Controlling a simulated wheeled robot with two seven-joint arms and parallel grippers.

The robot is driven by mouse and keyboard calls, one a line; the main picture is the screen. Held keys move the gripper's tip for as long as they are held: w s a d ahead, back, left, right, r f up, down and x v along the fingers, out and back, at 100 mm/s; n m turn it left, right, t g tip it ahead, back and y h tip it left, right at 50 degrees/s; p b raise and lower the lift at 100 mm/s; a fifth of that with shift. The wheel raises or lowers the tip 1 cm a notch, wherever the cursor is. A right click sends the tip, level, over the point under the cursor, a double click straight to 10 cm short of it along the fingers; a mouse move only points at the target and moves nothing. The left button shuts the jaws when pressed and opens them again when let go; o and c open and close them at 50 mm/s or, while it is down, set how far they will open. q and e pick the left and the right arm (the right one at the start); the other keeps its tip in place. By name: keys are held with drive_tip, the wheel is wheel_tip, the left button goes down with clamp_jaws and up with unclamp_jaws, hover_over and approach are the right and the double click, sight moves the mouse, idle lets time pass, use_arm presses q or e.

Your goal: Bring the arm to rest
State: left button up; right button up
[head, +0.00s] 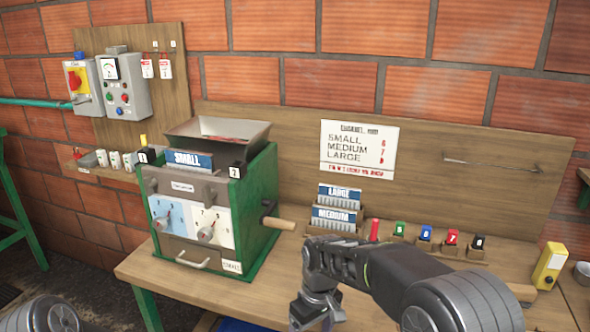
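My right arm (395,275) comes in from the lower right, over the front of the wooden table (135,268). Its gripper (317,313) points down near the bottom edge, in front of the table's middle. Its fingertips are small and close to the picture's edge, so I cannot tell whether it is open or shut, and I see nothing held in it. Of my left arm, only a rounded grey link (42,315) shows at the bottom left corner; its gripper is out of view.
A green pulper machine (262,190) with a metal hopper (218,130) and wooden-handled crank (279,223) stands left of my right gripper. Behind my arm are label racks (334,226) and several coloured tags (425,233). A yellow box (549,266) stands at right. Control boxes (122,85) hang on the wall.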

drive_tip(key=s+d+f+m+y, duration=0.1)
drive_tip(key=s+d+f, duration=0.1)
drive_tip(key=s+f, duration=0.35)
drive_tip(key=s+d+f+m, duration=0.1)
drive_tip(key=s+f+m, duration=0.1)
drive_tip(key=f, duration=0.6)
drive_tip(key=s+d+f+m+y, duration=0.1)
drive_tip(key=s+d+f, duration=0.1)
drive_tip(key=s+f, duration=0.35)
use_arm(q)
drive_tip(key=s+a+f+m+y, duration=0.4)
drive_tip(key=s+f+m, duration=0.1)
drive_tip(key=f+m, duration=0.2)
drive_tip(key=s+a+f+m+y, duration=0.3)
drive_tip(key=s+f+m+y, duration=0.2)
drive_tip(key=m, duration=0.4)
drive_tip(key=shift+s+a+f+y, duration=0.35)
drive_tip(key=shift+s+f, duration=0.2)
drive_tip(key=shift+f, duration=0.4)
use_arm(e)
drive_tip(key=s+a+f+m+y, duration=0.1)
drive_tip(key=s+f+m, duration=0.4)
drive_tip(key=s, duration=0.8)
drive_tip(key=shift+s+f+t, duration=0.2)
drive_tip(key=shift+f+t, duration=0.2)
drive_tip(key=shift+f, duration=0.1)
use_arm(q)
drive_tip(key=shift+g, duration=0.3)
